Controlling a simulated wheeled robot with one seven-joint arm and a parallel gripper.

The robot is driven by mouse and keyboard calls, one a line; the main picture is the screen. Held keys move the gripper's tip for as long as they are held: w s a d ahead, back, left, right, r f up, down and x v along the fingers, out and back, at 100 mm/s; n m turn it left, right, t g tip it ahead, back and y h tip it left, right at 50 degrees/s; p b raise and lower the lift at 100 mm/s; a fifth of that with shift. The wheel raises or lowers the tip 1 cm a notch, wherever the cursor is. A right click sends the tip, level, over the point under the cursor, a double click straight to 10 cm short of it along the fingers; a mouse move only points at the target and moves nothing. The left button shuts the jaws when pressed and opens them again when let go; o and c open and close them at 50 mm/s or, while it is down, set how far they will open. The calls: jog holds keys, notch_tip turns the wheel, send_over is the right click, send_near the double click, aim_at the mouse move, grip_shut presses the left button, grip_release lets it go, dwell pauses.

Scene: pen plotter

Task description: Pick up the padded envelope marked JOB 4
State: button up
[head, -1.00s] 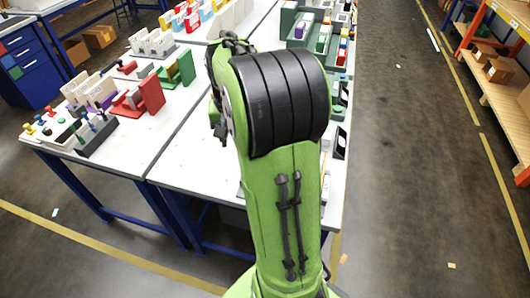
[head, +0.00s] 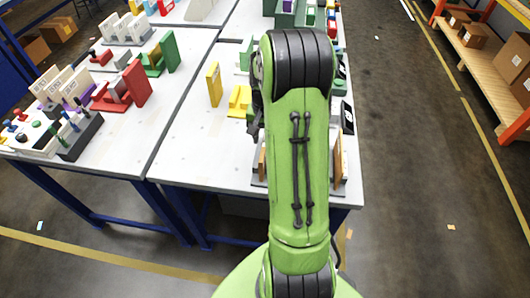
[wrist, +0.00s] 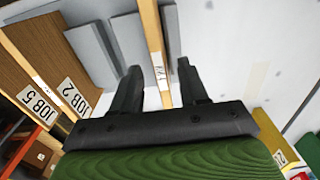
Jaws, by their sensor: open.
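In the wrist view, my gripper (wrist: 158,84) is open, with its two black fingers on either side of a thin tan upright edge (wrist: 153,35). A small white label on that edge is too small to read with certainty, so I cannot tell if it is JOB 4. To the left are brown upright pieces (wrist: 35,45) with white cards reading JOB 5 (wrist: 38,106) and JOB 2 (wrist: 73,97).
Grey dividers (wrist: 92,52) stand close to the left finger in the wrist view. In the head view, a yellow holder (head: 214,85) and green holders stand further back on the white table (head: 195,150). The table's front left is clear.

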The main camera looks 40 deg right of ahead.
notch_tip(320, 180, down, 5)
jog(key=shift+f+b, duration=0.1)
jog(key=shift+b, duration=0.6)
grip_shut()
jog(key=shift+r, duration=0.25)
